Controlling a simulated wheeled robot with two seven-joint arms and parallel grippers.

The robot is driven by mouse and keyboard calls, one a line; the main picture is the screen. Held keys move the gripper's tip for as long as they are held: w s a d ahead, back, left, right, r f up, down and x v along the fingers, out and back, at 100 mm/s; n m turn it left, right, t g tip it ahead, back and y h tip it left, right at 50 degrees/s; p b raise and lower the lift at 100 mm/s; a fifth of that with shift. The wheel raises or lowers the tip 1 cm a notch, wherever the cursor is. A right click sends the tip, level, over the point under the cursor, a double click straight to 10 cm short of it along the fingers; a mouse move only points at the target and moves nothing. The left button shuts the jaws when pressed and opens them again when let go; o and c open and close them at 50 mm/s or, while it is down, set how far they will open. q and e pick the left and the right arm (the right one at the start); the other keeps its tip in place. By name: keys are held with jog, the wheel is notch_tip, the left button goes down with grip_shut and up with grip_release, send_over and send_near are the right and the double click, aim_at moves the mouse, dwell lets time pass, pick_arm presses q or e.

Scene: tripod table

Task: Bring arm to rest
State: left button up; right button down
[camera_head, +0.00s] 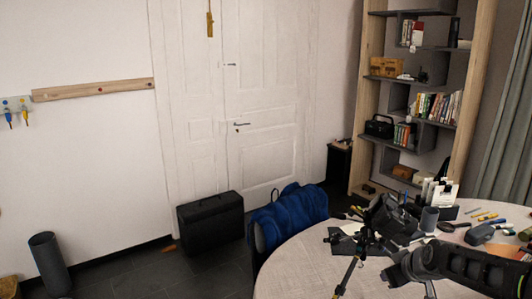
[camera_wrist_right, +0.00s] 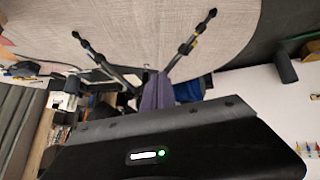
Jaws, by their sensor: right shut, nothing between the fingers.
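My right gripper (camera_head: 390,275) reaches in from the lower right over the table and is shut and empty. In the right wrist view its fingers (camera_wrist_right: 157,92) are together, above the dark gripper body. A black tripod (camera_head: 350,272) with yellow marks stands on the round table (camera_head: 295,268) just beyond the gripper. Its spread legs (camera_wrist_right: 185,45) also show in the right wrist view, which is upside down; I cannot tell whether the fingers touch it. My left gripper is not in view.
Dark equipment (camera_head: 390,217), a grey cylinder (camera_head: 429,219) and small tools crowd the table's far right side. A blue bag (camera_head: 290,218) sits behind the table, beside a black case (camera_head: 210,223). Bookshelves (camera_head: 412,130) stand at the back right. The table's left part is clear.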

jog(key=s+a+f+m+g+y, duration=0.1)
jog(key=s+a+f+m, duration=0.3)
jog(key=a+f, duration=0.55)
jog(key=s+a+f+m+g+y, duration=0.15)
jog(key=s+a+f, duration=0.5)
jog(key=f, duration=0.65)
jog(key=s+a+f+g, duration=0.1)
jog(key=s+a+f, duration=0.3)
jog(key=s, duration=0.4)
jog(key=s+a+f+g, duration=0.2)
jog(key=s+a+f, duration=0.2)
jog(key=s, duration=0.4)
jog(key=s+a+f+g+y, duration=0.1)
jog(key=s+a+f, duration=0.3)
jog(key=s, duration=0.4)
jog(key=shift+a+f+g, duration=0.2)
jog(key=shift+a+g, duration=0.1)
jog(key=shift+g, duration=0.15)
